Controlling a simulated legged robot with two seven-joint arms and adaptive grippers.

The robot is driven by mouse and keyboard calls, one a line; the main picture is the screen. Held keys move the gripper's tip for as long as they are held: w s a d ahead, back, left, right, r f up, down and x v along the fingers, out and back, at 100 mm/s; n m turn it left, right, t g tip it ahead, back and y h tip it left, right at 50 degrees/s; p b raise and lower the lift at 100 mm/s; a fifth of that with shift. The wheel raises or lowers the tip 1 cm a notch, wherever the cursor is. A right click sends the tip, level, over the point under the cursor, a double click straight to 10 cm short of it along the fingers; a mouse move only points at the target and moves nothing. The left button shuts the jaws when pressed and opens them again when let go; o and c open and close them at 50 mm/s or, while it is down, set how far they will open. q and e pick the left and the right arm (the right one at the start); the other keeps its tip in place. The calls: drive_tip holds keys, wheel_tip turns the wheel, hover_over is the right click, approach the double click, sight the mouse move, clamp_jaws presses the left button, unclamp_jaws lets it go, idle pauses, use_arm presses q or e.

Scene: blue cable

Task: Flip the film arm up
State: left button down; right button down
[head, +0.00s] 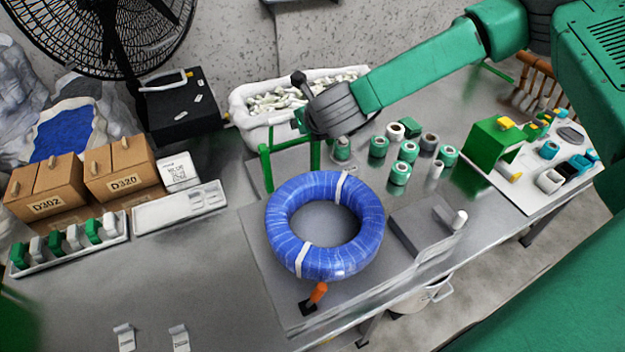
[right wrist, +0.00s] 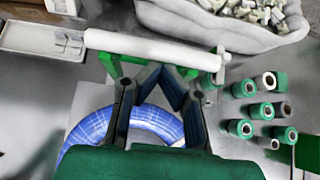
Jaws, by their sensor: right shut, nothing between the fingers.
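The green film-arm frame (head: 266,165) stands behind the blue cable coil (head: 280,240), its posts upright. In the right wrist view a long white roller (right wrist: 150,46) lies across the green frame (right wrist: 112,68), just beyond my gripper. My right arm reaches in from the upper right in the head view, and its dark wrist hides the frame's top and the fingers. In the right wrist view my right gripper (right wrist: 161,76) is shut and empty, close to the frame; I cannot tell whether it touches. The coil (right wrist: 150,122) shows below the fingers. My left gripper is out of view.
The coil lies on a grey plate with an orange-handled clamp (head: 318,292) in front. A white bin (head: 240,105) stands behind. Several green and grey rolls (head: 399,172) stand to the right. Cardboard boxes (head: 122,170) and a white tray (head: 180,210) are left. The front-left table is mostly clear.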

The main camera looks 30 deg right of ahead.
drive_tip(key=w, duration=0.2)
drive_tip(key=w+r+b, duration=0.1)
drive_tip(key=shift+w+d+r, duration=0.1)
drive_tip(key=shift+w+r, duration=0.1)
drive_tip(key=shift+w, duration=0.2)
drive_tip(key=w, duration=0.1)
drive_tip(key=w+b, duration=0.1)
drive_tip(key=shift+w+d+r, duration=0.15)
drive_tip(key=shift+w+r, duration=0.15)
drive_tip(key=shift+w, duration=0.1)
drive_tip(key=shift+w, duration=0.1)
drive_tip(key=shift+w+r, duration=0.1)
drive_tip(key=shift+w, duration=0.05)
